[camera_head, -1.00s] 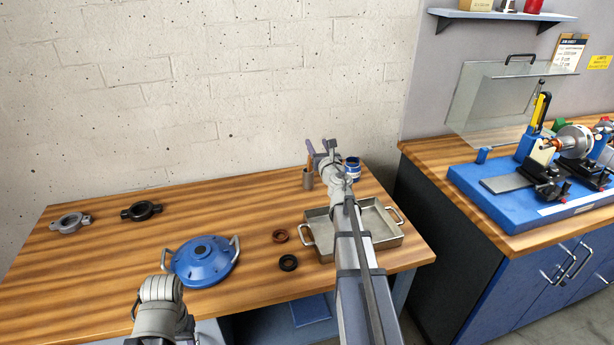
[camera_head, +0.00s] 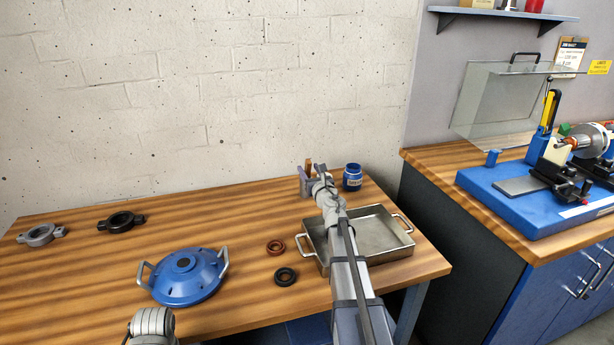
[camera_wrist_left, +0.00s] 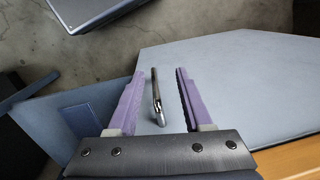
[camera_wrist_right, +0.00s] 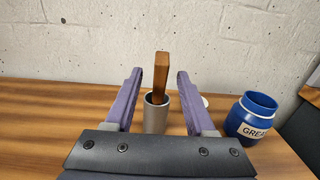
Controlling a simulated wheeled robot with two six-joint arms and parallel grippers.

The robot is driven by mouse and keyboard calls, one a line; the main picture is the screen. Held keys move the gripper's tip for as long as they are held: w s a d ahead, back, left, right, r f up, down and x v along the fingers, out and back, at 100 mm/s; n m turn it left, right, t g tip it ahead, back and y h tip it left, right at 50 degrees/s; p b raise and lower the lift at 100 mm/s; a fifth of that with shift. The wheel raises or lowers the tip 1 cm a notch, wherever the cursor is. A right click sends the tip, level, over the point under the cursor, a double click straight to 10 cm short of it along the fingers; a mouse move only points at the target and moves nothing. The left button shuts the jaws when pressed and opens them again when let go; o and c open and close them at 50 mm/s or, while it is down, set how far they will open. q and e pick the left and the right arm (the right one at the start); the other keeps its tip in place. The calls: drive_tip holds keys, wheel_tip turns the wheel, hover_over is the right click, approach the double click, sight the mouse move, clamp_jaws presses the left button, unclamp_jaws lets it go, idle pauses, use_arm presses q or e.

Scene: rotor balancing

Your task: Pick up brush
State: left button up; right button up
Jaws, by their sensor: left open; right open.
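The brush's brown wooden handle (camera_wrist_right: 161,72) stands upright out of a grey metal cup (camera_wrist_right: 156,114) in the right wrist view; its lower end is hidden in the cup. My right gripper (camera_wrist_right: 159,78) is open, with one purple finger on each side of the handle in that view. I cannot tell whether either finger touches it. In the head view the handle top (camera_head: 309,166) shows just behind my right gripper (camera_head: 306,184), and the cup is mostly hidden. My left gripper (camera_wrist_left: 155,95) is open in the left wrist view, with no brush between its fingers.
A blue grease jar (camera_head: 352,178) stands right of the cup. A metal tray (camera_head: 388,250) lies under my right arm. Dark and red rings (camera_head: 275,247), a blue domed cover (camera_head: 187,277) and two clamp-like parts (camera_head: 121,221) lie on the wooden table. A brick wall rises behind.

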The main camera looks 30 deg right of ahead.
drive_tip(key=x, duration=0.6)
drive_tip(key=shift+r, duration=0.1)
clamp_jaws()
idle(0.4)
